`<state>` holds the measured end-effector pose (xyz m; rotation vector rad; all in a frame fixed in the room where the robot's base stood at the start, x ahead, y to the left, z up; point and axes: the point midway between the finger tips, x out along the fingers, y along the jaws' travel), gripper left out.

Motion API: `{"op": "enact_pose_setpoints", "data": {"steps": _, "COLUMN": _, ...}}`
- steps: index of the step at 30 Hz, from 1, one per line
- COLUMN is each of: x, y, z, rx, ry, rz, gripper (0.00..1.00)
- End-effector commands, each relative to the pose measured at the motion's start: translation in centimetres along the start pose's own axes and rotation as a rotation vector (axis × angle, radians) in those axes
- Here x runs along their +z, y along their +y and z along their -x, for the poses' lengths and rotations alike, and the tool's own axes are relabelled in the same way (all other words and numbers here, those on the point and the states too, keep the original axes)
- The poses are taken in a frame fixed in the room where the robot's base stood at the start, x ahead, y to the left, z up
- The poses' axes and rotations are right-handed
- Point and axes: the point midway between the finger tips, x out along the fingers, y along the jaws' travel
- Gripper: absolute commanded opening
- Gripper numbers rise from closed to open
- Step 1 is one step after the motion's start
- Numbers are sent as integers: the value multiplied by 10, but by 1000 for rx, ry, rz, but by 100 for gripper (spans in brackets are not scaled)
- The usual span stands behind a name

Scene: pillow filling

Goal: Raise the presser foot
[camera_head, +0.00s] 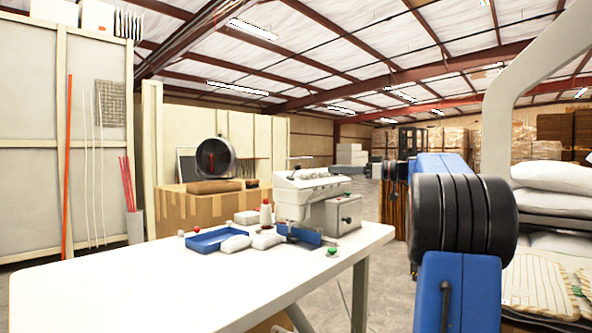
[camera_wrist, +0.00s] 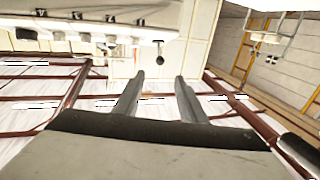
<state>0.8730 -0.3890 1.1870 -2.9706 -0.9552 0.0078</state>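A cream sewing machine (camera_head: 305,192) with a grey box on its right side stands at the back of the white table. Its presser foot is too small to make out. My gripper (camera_wrist: 159,77) shows in the wrist view with two grey fingers apart and nothing between them. That view is upside down, with the roof below. Beyond the fingertips, a pale machine-like body (camera_wrist: 90,32) with small knobs runs along the top edge. A small dark ball (camera_wrist: 158,42) shows by its end, just past the fingertips; I cannot tell what it belongs to. My gripper is not visible in the head view.
On the white table (camera_head: 180,280) are a blue tray (camera_head: 207,240), small white bags (camera_head: 266,240), a thread cone (camera_head: 266,213) and a green button (camera_head: 333,251). A carton (camera_head: 205,208) stands behind. White pillows (camera_head: 555,178) lie on a rack at right. The table's near part is bare.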

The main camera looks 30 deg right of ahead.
Motion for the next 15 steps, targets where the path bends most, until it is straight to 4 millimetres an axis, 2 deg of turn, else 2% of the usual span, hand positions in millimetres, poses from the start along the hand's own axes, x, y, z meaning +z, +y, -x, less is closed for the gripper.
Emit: {"op": "enact_pose_setpoints", "data": {"steps": 15, "x": 1, "y": -1, "z": -92, "rx": -2, "ry": -1, "rz": -2, "gripper": 38}}
